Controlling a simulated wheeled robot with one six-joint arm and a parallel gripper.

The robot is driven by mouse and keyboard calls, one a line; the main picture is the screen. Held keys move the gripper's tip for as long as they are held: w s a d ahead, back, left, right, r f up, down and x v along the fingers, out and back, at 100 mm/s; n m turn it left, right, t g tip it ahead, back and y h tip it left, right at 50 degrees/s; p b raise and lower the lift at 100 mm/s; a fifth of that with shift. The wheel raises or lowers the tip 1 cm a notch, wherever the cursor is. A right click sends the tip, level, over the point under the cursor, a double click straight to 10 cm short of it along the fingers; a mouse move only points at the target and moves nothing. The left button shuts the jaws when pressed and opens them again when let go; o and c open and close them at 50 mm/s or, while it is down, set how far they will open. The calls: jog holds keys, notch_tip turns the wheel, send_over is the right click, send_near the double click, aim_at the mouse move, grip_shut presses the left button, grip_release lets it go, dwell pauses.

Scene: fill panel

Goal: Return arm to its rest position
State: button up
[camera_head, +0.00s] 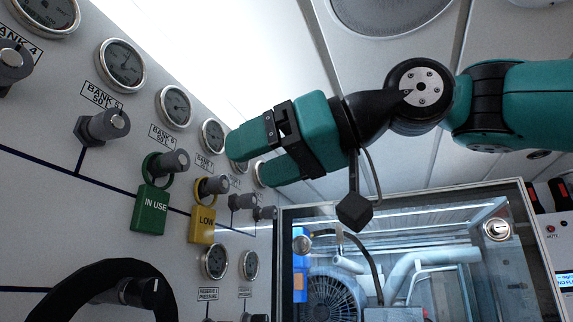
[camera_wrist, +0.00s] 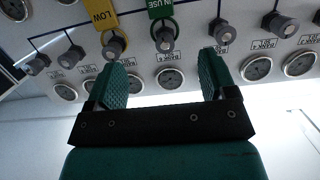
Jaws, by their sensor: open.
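My gripper (camera_head: 243,155) is teal and black and reaches left toward the grey fill panel (camera_head: 60,185) in the head view. In the wrist view its two teal fingers (camera_wrist: 163,85) are spread apart with nothing between them. Beyond them are the panel's gauges and knobs. My arm runs from the gripper to the right edge of the head view. I cannot tell the exact gap between fingertips and panel.
A green IN USE tag (camera_head: 150,209) and a yellow LOW tag (camera_head: 202,225) hang on panel knobs. Several gauges (camera_head: 121,65) line the panel. A black hose (camera_head: 95,275) is at lower left. A framed window (camera_head: 400,270) onto machinery stands below my arm.

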jog(key=w+d+f+m+g+h+b, duration=0.1)
jog(key=d+f+m+h+b, duration=0.2)
jog(key=f, duration=1.2)
jog(key=w+d+f+m+h+b, duration=0.15)
jog(key=d+f+b, duration=0.3)
jog(key=f, duration=0.95)
jog(key=s+d+f+g+h+b, duration=0.1)
jog(key=s+d+f+h+b, duration=0.1)
jog(key=f, duration=0.7)
jog(key=s+d+f+m+g+h+b, duration=0.1)
jog(key=s+d+f, duration=0.3)
jog(key=f, duration=0.6)
jog(key=s+d+f+m+g+h+b, duration=0.1)
jog(key=s+d+f+g+h+b, duration=0.1)
jog(key=s+f, duration=0.4)
notch_tip(320, 180, down, 4)
jog(key=shift+s+d+f+g+h+b, duration=0.15)
jog(key=shift+s+d+g+h+b, duration=0.3)
jog(key=shift+d, duration=0.5)
jog(key=shift+w, duration=0.15)
